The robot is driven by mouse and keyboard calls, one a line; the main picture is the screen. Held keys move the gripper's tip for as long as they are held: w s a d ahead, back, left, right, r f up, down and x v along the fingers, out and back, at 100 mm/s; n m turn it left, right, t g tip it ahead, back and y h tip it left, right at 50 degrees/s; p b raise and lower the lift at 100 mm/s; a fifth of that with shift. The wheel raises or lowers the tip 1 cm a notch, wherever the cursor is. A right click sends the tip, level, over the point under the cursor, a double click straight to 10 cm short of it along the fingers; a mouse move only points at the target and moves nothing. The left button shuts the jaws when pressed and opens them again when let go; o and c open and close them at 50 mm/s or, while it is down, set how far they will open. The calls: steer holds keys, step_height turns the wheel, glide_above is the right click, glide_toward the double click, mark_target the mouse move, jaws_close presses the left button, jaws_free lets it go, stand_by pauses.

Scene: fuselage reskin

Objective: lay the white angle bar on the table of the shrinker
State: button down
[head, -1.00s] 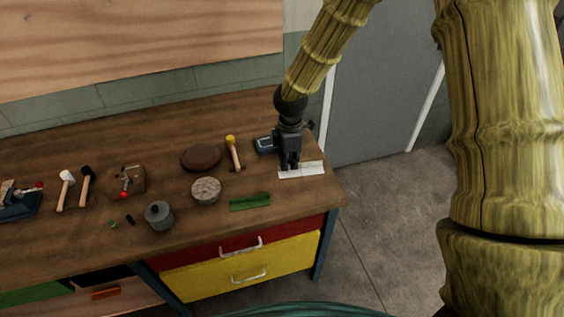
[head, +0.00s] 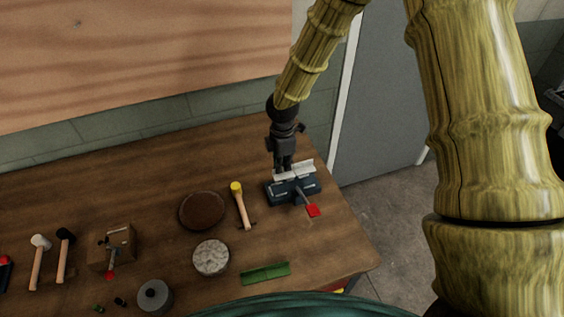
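The white angle bar (head: 303,170) is at the tips of my gripper (head: 283,168), at the right end of the workbench. My gripper looks shut on the bar near its left part; the fingertips are partly hidden. The shrinker (head: 281,195) is a dark blue machine with a lever and a red handle end (head: 313,210) pointing to the front right. The bar lies across the back upper edge of the shrinker in the picture. I cannot tell whether it touches the shrinker or hangs just above it.
The wooden workbench (head: 165,205) also holds a yellow-headed mallet (head: 243,208), a brown round pad (head: 202,210), a pale round block (head: 211,257), a green strip (head: 265,273), a grey pot (head: 154,297) and two hammers. A wall stands behind.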

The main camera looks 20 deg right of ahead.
mark_target(282, 175)
steer(key=shift+w+a+r, duration=0.1)
steer(key=shift+a, duration=0.15)
steer(key=shift+d+f+b, duration=0.1)
steer(key=shift+f+b, duration=1.05)
steer(key=shift+f, duration=1.6)
steer(key=shift+s, duration=0.25)
steer(key=shift+s+f, duration=0.25)
steer(key=shift+f, duration=0.05)
steer(key=c, duration=1.6)
jaws_free()
steer(key=shift+s, duration=0.1)
steer(key=shift+o, duration=0.2)
steer(key=shift+w+f, duration=0.1)
steer(key=shift+w, duration=0.3)
steer(key=shift+r, duration=0.3)
